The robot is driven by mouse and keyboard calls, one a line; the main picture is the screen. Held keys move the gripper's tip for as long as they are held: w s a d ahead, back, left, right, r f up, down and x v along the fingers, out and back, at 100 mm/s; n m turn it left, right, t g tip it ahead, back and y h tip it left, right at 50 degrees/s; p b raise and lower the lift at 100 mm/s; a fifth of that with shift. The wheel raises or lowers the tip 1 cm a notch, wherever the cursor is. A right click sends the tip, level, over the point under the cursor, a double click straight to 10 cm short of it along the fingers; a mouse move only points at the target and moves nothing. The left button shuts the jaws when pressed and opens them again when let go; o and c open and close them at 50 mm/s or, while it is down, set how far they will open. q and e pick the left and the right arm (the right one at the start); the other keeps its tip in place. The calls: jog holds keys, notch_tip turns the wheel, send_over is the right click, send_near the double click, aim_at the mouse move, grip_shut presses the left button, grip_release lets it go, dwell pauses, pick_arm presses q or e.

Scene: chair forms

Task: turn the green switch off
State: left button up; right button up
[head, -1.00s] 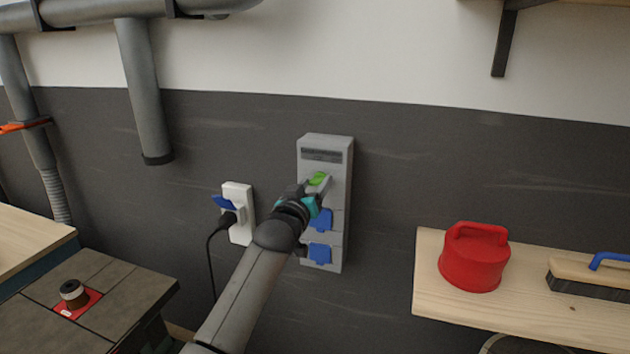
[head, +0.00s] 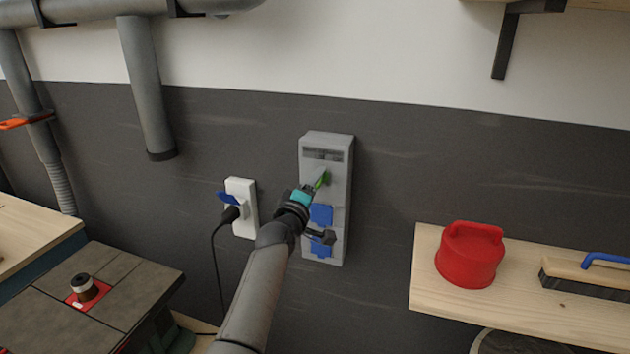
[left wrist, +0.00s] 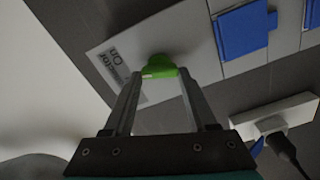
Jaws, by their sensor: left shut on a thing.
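The green switch (head: 323,179) is a knob on the front of a tall grey wall box (head: 328,146). In the head view it shows just beyond the tip of my left gripper (head: 319,185). In the left wrist view the green switch (left wrist: 158,67) sits between the two fingertips of my left gripper (left wrist: 155,76), which is shut on it. The knob appears turned to a slant in the head view. Part of the knob is hidden by the fingers. My right gripper is not in view.
Blue socket covers (head: 321,215) are on the box below the switch. A white socket (head: 241,191) with a black plug and cable is at left. A wooden shelf (head: 430,275) with a red canister (head: 470,254) and a brush (head: 590,275) is at right. A machine table (head: 130,283) is lower left.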

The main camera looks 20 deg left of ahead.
pick_arm(q)
jog(key=shift+f+n+p, duration=0.1)
jog(key=shift+n+p, duration=0.2)
jog(key=shift+n, duration=1.5)
jog(key=o, duration=1.4)
jog(key=shift+c, duration=0.2)
jog(key=shift+s, duration=0.15)
jog(key=s, duration=1.5)
jog(key=shift+a, duration=0.25)
